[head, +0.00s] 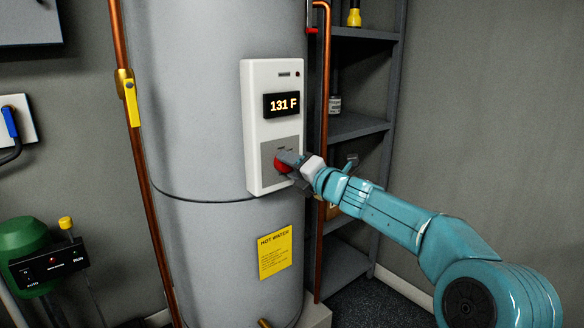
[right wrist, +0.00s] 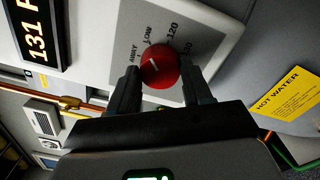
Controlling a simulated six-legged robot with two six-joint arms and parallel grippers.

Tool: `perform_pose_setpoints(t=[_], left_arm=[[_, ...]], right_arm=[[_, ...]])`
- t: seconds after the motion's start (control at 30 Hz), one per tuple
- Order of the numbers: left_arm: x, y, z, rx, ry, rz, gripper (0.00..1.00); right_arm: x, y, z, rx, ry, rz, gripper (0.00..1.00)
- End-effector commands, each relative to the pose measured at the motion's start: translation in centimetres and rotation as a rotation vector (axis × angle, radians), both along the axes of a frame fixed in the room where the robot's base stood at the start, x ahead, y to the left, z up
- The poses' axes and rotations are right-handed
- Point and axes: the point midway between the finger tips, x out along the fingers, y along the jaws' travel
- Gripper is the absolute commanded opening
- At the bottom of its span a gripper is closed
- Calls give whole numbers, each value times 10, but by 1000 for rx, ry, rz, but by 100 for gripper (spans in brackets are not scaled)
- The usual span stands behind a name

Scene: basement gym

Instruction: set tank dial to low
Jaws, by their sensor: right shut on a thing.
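The tank dial is a round red knob (head: 282,165) low on the white control panel (head: 256,140) of the grey water tank (head: 200,100). In the right wrist view the red dial (right wrist: 160,70) shows AWAY, LOW and 120 printed around it, plus one partly hidden label. Its short white mark lies left of the knob's middle, towards the AWAY and LOW side; I cannot tell exactly which it meets. My right gripper (head: 291,164) is shut on the dial, one finger on each side (right wrist: 160,86). The panel display (head: 282,105) reads 131 F. My left gripper is out of view.
Copper pipes (head: 139,160) run up both sides of the tank. A yellow HOT WATER label (head: 275,252) is below the panel. Dark shelves (head: 358,126) stand behind at right. A green device (head: 25,240) stands at lower left.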

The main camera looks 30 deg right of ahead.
Motion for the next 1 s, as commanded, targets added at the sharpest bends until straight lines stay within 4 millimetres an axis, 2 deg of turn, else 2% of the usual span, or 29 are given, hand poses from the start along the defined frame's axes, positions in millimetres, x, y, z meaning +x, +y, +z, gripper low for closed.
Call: perform_pose_setpoints(t=[0.1,0.13,0.2,0.5,0.63,0.77,1.0], left_arm=[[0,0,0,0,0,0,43],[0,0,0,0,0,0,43],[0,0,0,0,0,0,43],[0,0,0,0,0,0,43],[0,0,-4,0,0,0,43],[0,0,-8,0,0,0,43],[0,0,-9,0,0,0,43]], right_arm=[[0,0,-1,1,1,0,19],[0,0,-1,1,1,0,52],[0,0,-1,1,1,1,75],[-1,0,0,1,0,0,75],[-13,-2,-1,1,0,-1,75],[-41,-4,0,1,-1,-3,75],[-106,-9,1,1,-1,-3,75]])
